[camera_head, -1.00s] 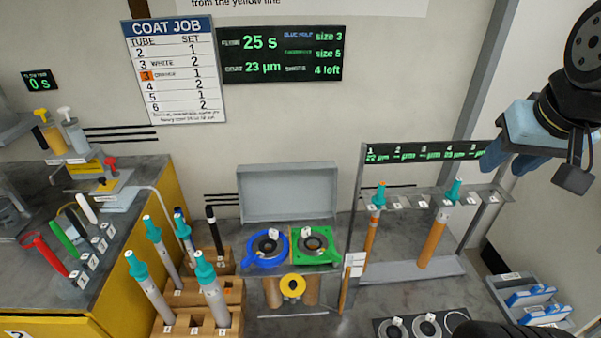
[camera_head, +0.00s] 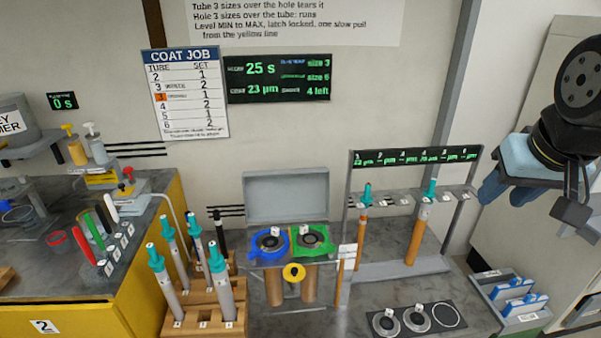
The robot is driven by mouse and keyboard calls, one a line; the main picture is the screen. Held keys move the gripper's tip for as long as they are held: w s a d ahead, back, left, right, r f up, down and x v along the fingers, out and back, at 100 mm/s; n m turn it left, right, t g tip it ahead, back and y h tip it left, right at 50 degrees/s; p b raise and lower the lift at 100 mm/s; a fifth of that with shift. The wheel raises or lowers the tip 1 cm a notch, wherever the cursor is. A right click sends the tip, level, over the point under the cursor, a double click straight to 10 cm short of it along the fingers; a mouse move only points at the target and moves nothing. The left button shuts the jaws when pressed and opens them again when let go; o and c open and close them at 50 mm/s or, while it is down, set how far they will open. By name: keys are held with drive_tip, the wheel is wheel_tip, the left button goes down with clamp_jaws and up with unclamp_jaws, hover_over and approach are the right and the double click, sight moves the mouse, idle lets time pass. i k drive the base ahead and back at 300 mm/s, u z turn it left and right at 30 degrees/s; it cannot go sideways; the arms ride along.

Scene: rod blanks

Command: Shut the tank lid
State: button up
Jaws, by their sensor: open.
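The tank lid appears to be the grey shallow panel (camera_head: 287,195) standing upright at the back of the bench, open side facing me. In front of it is the tank top with a blue ring (camera_head: 270,243) and a green square plate (camera_head: 312,240), each with a dark round centre. A yellow ring (camera_head: 294,273) sits on the front, between two brown cylinders.
A tube rack (camera_head: 415,157) with two teal-topped rods stands right of the tank. Wooden blocks (camera_head: 203,318) hold several teal-topped rods at left. A black tray (camera_head: 417,322) with round pieces lies front right. A grey bin (camera_head: 510,295) holds blue items.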

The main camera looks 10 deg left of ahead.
sight(293, 194)
drive_tip(key=z, duration=0.05)
drive_tip(key=i, duration=1)
